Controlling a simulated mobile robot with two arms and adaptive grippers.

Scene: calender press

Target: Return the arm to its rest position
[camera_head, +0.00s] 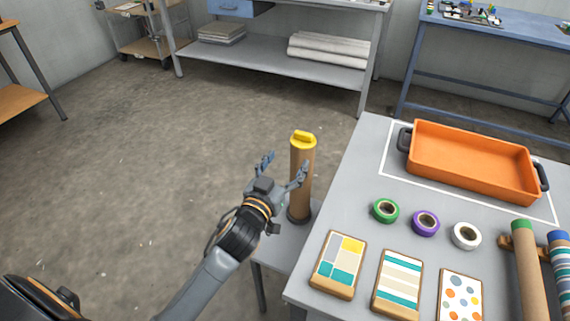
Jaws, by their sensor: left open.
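My left gripper (284,172) is open, with its fingers spread beside a brown cardboard tube (301,170). One finger overlaps the tube in the picture; I cannot tell whether it touches. The tube stands upright on a dark round base (298,214), with a yellow piece (302,138) on its top. It stands on a low grey side table (275,254), left of the main grey table (357,177). My left arm reaches in from the bottom left. My right gripper does not show.
The main table holds an orange tray (470,165) with dark handles, green (376,209), purple (415,223) and white (456,236) tape rolls, patterned sample boards (339,262), and more tubes (528,275) at right. Shelves and a blue bench (490,84) stand behind. The floor at left is clear.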

